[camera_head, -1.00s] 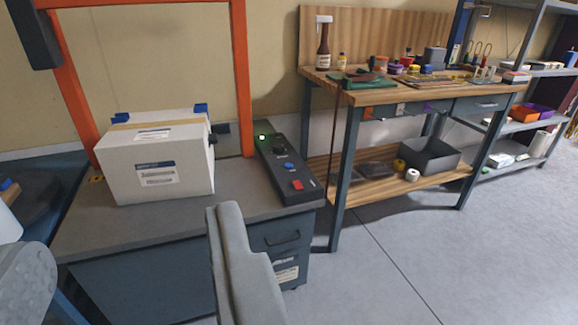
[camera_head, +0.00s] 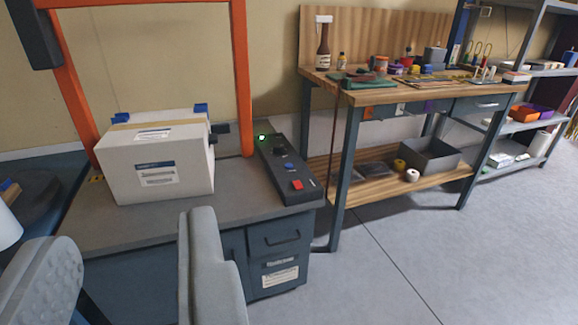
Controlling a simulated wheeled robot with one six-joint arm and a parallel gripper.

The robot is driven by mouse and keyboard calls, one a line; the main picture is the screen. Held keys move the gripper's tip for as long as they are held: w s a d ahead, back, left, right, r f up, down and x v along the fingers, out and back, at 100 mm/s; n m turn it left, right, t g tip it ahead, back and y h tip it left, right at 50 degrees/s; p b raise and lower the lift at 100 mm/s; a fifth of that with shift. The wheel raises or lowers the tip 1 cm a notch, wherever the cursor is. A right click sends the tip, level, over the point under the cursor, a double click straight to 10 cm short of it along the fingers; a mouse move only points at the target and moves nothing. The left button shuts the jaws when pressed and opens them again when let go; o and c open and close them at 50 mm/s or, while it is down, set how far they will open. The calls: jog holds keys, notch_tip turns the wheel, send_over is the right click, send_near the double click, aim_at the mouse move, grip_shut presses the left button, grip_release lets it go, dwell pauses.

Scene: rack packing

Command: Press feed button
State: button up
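A black control panel (camera_head: 284,177) lies on the grey bench top, right of a white carton. It carries a lit green lamp (camera_head: 262,138) at its far end, a dark knob (camera_head: 281,151), a blue button (camera_head: 289,166) and a red button (camera_head: 297,185) nearest me. Any button lettering is too small to read, so I cannot tell which is the feed button. My gripper (camera_head: 130,230) is open and empty. Its two grey fingers show at the lower left, in front of the bench and apart from the panel.
The white carton (camera_head: 155,165) stands on the bench (camera_head: 240,198) under an orange frame (camera_head: 242,80). A drawer unit (camera_head: 275,260) is below. A wooden workbench (camera_head: 352,97) with tools stands to the right, then a shelf rack (camera_head: 530,70). The floor at lower right is clear.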

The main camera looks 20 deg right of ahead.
grip_shut()
dwell(1.4)
